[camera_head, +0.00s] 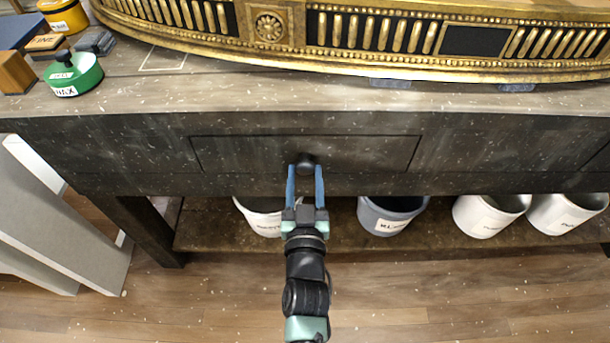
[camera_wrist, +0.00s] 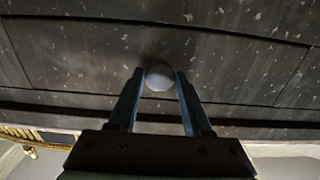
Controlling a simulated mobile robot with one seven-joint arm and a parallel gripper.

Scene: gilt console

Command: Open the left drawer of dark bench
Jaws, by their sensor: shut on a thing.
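The dark bench (camera_head: 100,145) spans the head view. Its left drawer (camera_head: 365,153) has a dark front with a thin outline and appears flush with the bench face. A round dark knob (camera_head: 306,160) sits at the middle of the drawer front. My gripper (camera_head: 305,172) reaches up to the drawer from below in the picture, its two blue fingers on either side of the knob. In the wrist view the knob (camera_wrist: 159,77) looks pale and lies between the fingertips, with the drawer front (camera_wrist: 90,60) behind it. My gripper is shut on the knob.
A gilt console piece (camera_head: 400,45) stands on the bench top. A green round container (camera_head: 75,75) and small blocks sit at the left end. Several buckets, including a grey-blue one (camera_head: 390,213), stand on the lower shelf. Grey panels (camera_head: 60,225) stand at the left. The wooden floor in front is clear.

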